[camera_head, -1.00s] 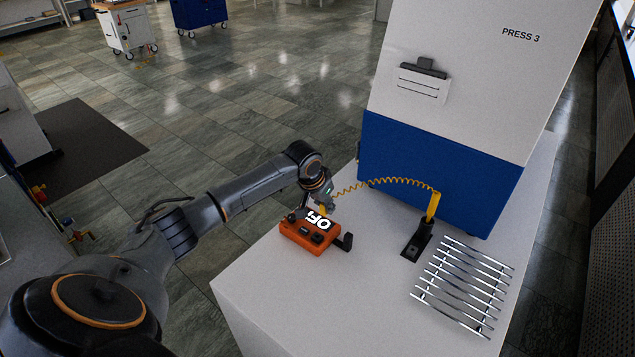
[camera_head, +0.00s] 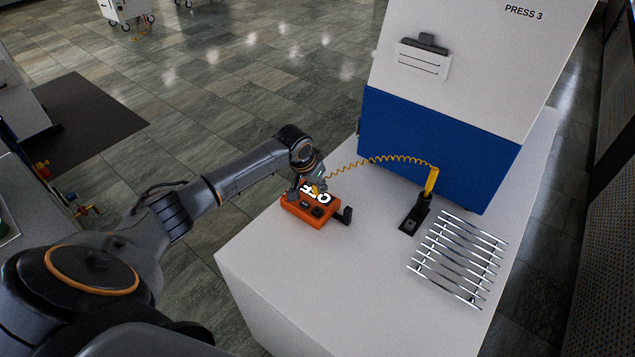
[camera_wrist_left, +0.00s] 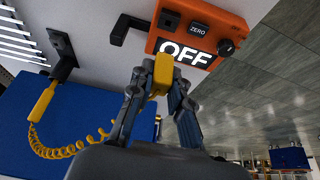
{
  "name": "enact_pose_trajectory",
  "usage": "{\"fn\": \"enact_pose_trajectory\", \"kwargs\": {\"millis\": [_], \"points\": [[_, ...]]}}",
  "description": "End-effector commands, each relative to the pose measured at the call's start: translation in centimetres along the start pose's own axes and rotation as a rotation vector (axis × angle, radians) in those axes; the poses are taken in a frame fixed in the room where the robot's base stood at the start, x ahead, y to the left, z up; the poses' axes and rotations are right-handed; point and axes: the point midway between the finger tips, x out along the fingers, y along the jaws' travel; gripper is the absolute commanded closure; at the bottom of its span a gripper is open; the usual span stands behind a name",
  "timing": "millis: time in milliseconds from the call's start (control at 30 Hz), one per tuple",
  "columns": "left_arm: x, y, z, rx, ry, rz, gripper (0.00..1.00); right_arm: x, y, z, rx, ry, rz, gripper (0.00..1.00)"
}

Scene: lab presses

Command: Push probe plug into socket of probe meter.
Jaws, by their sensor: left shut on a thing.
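The orange probe meter (camera_head: 311,214) lies on the white bench, and its display reads OFF in the left wrist view (camera_wrist_left: 185,52). My left gripper (camera_head: 308,187) is at the meter's far edge, beside the display. It is shut on the yellow probe plug (camera_wrist_left: 160,74), whose end is close to the meter's display edge. A coiled yellow cord (camera_head: 385,159) runs from the plug to the yellow probe (camera_head: 431,182), upright in a black holder (camera_head: 414,218). My right gripper is not in view.
A metal rod rack (camera_head: 458,258) lies on the bench at the right. The white and blue press (camera_head: 430,150) stands behind. A black bracket (camera_head: 344,215) juts from the meter's right side. The bench front (camera_head: 330,280) is clear.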

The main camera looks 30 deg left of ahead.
Motion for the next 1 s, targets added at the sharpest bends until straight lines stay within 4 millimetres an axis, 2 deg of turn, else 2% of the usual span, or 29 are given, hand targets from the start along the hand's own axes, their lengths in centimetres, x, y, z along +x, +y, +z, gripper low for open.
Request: {"fn": "enact_pose_trajectory", "kwargs": {"millis": [100,433,1000], "points": [[1.4,0.0,0.7,-0.001,-0.002,0.000,1.00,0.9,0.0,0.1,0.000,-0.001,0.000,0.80],[4.2,0.0,1.7,-0.002,-0.001,0.001,1.00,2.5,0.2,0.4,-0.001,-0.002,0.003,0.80],[4.6,0.0,1.9,-0.001,0.000,0.000,1.00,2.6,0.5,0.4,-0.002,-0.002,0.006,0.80]]}}
